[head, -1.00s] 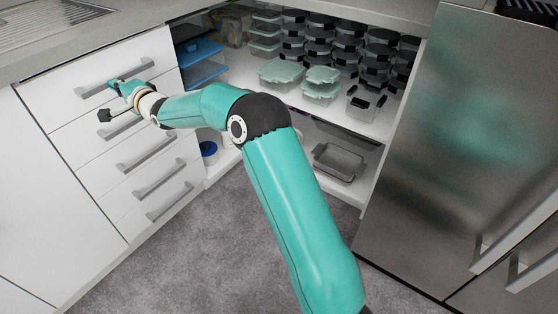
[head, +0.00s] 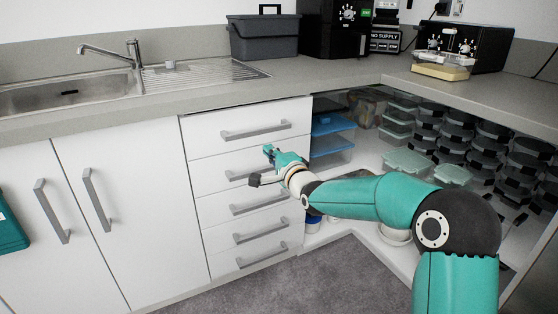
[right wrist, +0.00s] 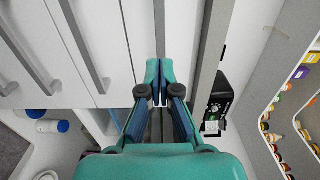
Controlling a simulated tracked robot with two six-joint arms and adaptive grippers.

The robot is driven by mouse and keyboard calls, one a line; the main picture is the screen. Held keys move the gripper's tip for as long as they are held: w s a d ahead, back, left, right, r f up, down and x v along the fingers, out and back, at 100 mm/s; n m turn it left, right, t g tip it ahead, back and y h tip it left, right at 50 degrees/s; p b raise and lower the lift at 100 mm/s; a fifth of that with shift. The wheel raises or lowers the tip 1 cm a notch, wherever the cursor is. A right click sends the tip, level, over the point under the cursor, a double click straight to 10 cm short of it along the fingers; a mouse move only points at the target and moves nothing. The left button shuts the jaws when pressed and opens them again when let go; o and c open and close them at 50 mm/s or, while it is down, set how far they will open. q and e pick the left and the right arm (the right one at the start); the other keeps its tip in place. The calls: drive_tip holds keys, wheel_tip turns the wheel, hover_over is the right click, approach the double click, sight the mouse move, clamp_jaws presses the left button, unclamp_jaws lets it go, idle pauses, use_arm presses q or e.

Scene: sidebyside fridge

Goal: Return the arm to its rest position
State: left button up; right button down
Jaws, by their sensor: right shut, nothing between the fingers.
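My right arm reaches in from the right in the head view, bent at the elbow. Its gripper (head: 270,152) is in front of the white drawer stack, by the gap between the top drawer (head: 222,123) and the second drawer. In the right wrist view the gripper (right wrist: 157,75) has its teal fingers together with nothing between them. Drawer fronts and grey handles lie beyond the fingers there. Whether the fingers touch a drawer front is hard to tell. My left gripper does not show.
The drawers look shut. Right of them, an open corner cupboard holds blue containers (head: 333,124) and stacked lidded boxes (head: 455,174). The worktop (head: 215,92) with sink (head: 65,92) runs above. White cupboard doors (head: 130,200) stand left. Grey carpet (head: 330,275) is free in front.

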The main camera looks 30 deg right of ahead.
drive_tip(key=s+a+f+n+g+y, duration=0.1)
drive_tip(key=s+a+f+g, duration=0.4)
drive_tip(key=f, duration=0.6)
drive_tip(key=s+a+f+n+g+y, duration=0.1)
drive_tip(key=s+a+f+y, duration=0.15)
drive_tip(key=a+f, duration=0.7)
drive_tip(key=s+a+f+n+g+y, duration=0.1)
drive_tip(key=s+a+f+n+g, duration=0.2)
drive_tip(key=f, duration=1.1)
drive_tip(key=s+a+f+n+g, duration=0.2)
drive_tip(key=s+a+f, duration=0.15)
drive_tip(key=s, duration=0.45)
drive_tip(key=s+a+f+n+g+y, duration=0.1)
drive_tip(key=s+a+f+n+g, duration=0.15)
drive_tip(key=s+f, duration=0.4)
drive_tip(key=s+a+f+n+g, duration=0.2)
drive_tip(key=s+n+g, duration=0.1)
drive_tip(key=s, duration=0.6)
drive_tip(key=s+r+n+p, duration=0.1)
drive_tip(key=r+n+p, duration=0.1)
drive_tip(key=r+p, duration=1.5)
drive_tip(key=s+r+n+p, duration=0.2)
drive_tip(key=r+p, duration=1.4)
drive_tip(key=p, duration=0.1)
drive_tip(key=shift+s+a+r+n+g, duration=0.15)
drive_tip(key=shift+s+r+n+g, duration=0.2)
drive_tip(key=shift+r+g, duration=0.1)
